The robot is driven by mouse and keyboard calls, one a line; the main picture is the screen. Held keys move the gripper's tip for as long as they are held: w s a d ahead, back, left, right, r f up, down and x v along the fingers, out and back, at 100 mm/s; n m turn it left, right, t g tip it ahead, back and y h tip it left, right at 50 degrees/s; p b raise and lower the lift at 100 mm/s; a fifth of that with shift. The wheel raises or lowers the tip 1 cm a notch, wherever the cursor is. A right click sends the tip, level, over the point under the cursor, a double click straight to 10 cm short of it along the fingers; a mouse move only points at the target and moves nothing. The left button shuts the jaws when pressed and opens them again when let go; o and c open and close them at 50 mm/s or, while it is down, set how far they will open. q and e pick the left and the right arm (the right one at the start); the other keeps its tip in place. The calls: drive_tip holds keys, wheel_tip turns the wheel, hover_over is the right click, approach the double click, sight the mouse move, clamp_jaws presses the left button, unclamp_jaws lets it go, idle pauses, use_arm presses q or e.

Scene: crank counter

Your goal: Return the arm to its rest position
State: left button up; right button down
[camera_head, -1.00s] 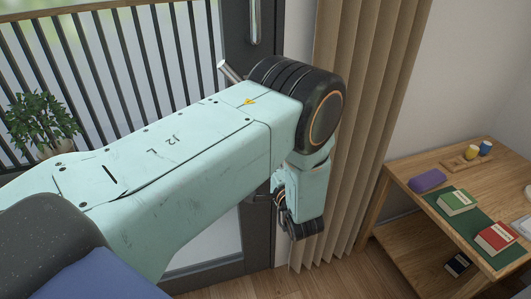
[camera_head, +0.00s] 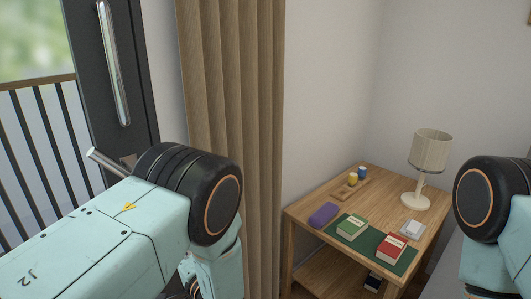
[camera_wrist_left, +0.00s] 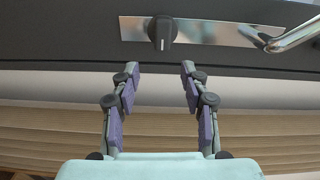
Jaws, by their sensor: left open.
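My left arm (camera_head: 100,240) is pale teal and reaches in from the left of the head view. Its black round joint (camera_head: 195,190) is in front of the door and curtain, and the forearm below it runs out of the bottom edge. My left gripper shows in the left wrist view (camera_wrist_left: 158,68). Its fingers are spread apart with nothing between them. Beyond the fingertips are a dark door frame with a metal plate and black knob (camera_wrist_left: 162,30). My right arm (camera_head: 495,220) shows only in part at the right edge, with its gripper out of view.
A dark door (camera_head: 125,110) with a long handle (camera_head: 113,62) and a metal lever (camera_head: 105,162) is at left, by a tan curtain (camera_head: 240,120). A wooden table (camera_head: 310,212) at right holds books (camera_head: 392,250), a purple case (camera_head: 323,215) and a lamp (camera_head: 430,152).

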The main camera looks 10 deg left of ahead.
use_arm(q)
drive_tip(key=s+d+f+n+g+h, duration=0.35)
drive_tip(key=s+f+h, duration=0.6)
drive_tip(key=f, duration=0.45)
drive_tip(key=s+d+f+n+g+h, duration=0.1)
drive_tip(key=s+g, duration=0.3)
drive_tip(key=s, duration=0.9)
drive_tip(key=s+d+f+n+g+h, duration=0.1)
drive_tip(key=s+n+g+h, duration=0.2)
drive_tip(key=s, duration=1.1)
drive_tip(key=shift+s+f+g, duration=0.15)
drive_tip(key=shift+f+g, duration=0.1)
drive_tip(key=shift+g, duration=0.3)
drive_tip(key=shift+d, duration=0.1)
drive_tip(key=shift+c, duration=0.8)
drive_tip(key=shift+n, duration=0.25)
